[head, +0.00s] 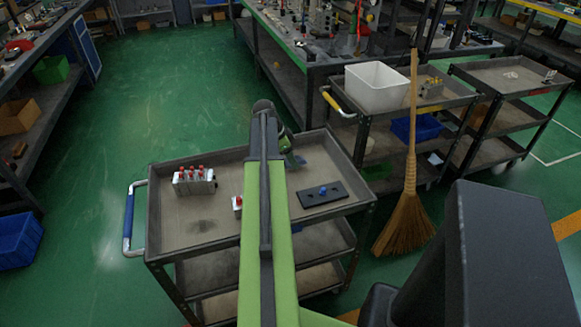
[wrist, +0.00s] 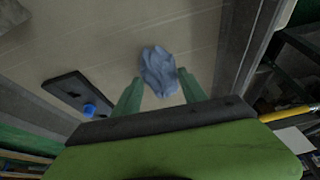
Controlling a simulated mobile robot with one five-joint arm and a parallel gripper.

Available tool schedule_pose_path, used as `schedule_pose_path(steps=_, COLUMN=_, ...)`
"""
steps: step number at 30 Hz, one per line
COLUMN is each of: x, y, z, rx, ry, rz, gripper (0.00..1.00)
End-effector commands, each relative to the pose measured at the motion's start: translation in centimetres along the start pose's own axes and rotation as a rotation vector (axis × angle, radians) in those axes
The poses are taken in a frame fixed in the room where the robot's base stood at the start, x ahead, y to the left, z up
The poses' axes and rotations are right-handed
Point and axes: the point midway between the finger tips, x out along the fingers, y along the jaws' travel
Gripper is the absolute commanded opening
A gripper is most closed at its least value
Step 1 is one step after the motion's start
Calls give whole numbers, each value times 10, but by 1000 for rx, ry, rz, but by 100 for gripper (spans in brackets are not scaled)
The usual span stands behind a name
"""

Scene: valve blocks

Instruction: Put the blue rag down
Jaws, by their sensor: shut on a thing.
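The blue rag (wrist: 158,70) is a crumpled grey-blue cloth at my fingertips in the wrist view. My gripper (wrist: 159,78) is shut on it, with a green finger on either side. The rag is over the grey top of the cart (head: 220,224); whether it touches that surface I cannot tell. In the head view my arm hides most of the gripper, which is over the far part of the cart top.
A black plate (head: 310,197) with a blue knob lies on the cart, right of my arm. A valve block with red knobs (head: 195,182) and a small red-topped block (head: 237,204) are left. A broom (head: 408,200) stands right. The cart's front left is clear.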

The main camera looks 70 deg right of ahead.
Motion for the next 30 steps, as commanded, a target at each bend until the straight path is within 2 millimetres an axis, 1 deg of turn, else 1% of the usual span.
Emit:
schedule_pose_path(steps=1, x=18, y=0, z=8, rx=0, ry=0, rz=0, gripper=17)
schedule_pose_path(steps=3, x=24, y=0, z=10, rx=-1, ry=0, rz=0, gripper=17)
schedule_pose_path(steps=9, x=19, y=0, z=8, rx=-1, ry=0, rz=0, gripper=18)
schedule_pose_path(steps=14, x=24, y=0, z=10, rx=-1, ry=0, rz=-1, gripper=18)
schedule_pose_path(steps=15, x=22, y=0, z=10, rx=-1, ry=0, rz=-1, gripper=55)
schedule_pose_path(steps=19, x=21, y=0, z=10, rx=-1, ry=0, rz=-1, gripper=72)
schedule_pose_path(steps=27, x=21, y=0, z=10, rx=-2, ry=0, rz=-1, gripper=72)
schedule_pose_path(steps=30, x=18, y=0, z=9, rx=-2, ry=0, rz=-1, gripper=72)
